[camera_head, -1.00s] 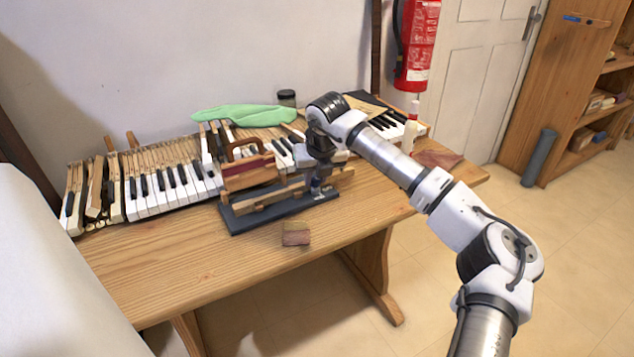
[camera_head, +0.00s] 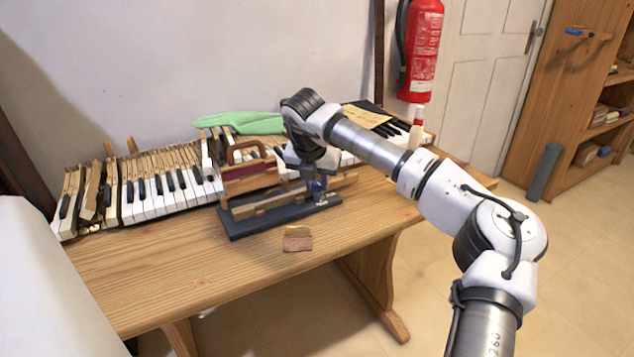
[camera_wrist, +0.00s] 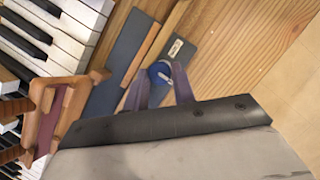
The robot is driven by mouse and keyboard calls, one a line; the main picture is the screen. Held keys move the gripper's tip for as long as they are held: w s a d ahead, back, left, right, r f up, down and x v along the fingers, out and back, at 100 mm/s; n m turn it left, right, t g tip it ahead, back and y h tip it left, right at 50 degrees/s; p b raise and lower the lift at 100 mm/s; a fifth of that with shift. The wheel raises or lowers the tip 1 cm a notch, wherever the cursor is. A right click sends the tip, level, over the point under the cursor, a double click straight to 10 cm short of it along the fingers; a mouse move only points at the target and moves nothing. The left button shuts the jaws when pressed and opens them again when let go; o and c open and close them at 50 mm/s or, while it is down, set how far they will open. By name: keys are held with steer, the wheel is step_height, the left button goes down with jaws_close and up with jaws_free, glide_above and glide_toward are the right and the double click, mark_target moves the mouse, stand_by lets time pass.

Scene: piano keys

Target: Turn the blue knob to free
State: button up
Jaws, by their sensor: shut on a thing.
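The blue knob (camera_wrist: 160,72) sits near the right end of a dark base plate (camera_head: 235,224) on the table. In the wrist view my gripper (camera_wrist: 160,88) has a finger on each side of the knob and is shut on it. In the head view my gripper (camera_head: 319,186) points down at the right end of the base plate, and the knob is mostly hidden between the fingers. A small metal label plate (camera_wrist: 176,48) lies just beyond the knob; its writing is too small to read.
The table's front left (camera_head: 150,280) is clear.

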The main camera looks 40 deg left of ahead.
stand_by(0.3)
steer(key=o, duration=1)
steer(key=v, duration=1.4)
steer(key=shift+f, duration=0.1)
